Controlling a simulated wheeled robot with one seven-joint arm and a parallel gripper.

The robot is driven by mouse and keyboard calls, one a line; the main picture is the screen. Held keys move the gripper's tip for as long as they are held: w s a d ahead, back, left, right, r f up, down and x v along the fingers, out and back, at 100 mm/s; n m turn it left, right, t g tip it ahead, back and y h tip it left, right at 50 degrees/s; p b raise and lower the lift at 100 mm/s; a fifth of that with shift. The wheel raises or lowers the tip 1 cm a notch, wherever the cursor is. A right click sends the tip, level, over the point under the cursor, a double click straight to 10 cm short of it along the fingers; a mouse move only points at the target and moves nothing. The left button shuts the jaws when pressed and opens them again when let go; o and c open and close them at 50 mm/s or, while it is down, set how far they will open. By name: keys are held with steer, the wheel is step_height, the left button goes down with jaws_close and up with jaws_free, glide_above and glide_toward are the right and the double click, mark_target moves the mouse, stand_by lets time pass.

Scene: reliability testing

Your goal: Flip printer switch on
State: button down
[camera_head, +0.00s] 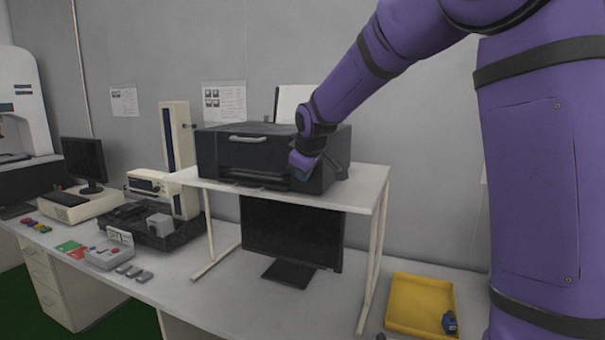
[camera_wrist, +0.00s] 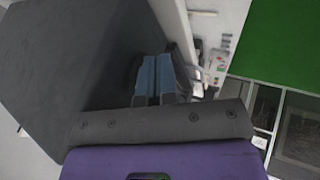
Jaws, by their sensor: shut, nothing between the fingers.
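The black printer (camera_head: 235,153) stands on a white raised shelf (camera_head: 352,196) in the head view. My gripper (camera_head: 301,174) is at the right part of the printer's front in that view, shut and empty. In the wrist view the blue fingertips (camera_wrist: 158,75) are together, beside a large dark grey surface (camera_wrist: 65,60) that looks like the printer's body. I cannot tell whether the fingers touch the printer. I cannot make out the power switch in either view; my wrist covers part of the printer's right side.
A dark monitor (camera_head: 290,238) stands under the shelf. A yellow tray (camera_head: 405,300) with a small blue item sits on the table at the right. A black case (camera_head: 160,235), a grey button box (camera_head: 108,257) and another monitor (camera_head: 84,161) are at the left. The wall is close behind.

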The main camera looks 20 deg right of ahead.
steer(key=shift+w+d+f, duration=0.15)
steer(key=shift+d+f, duration=0.15)
stand_by(0.4)
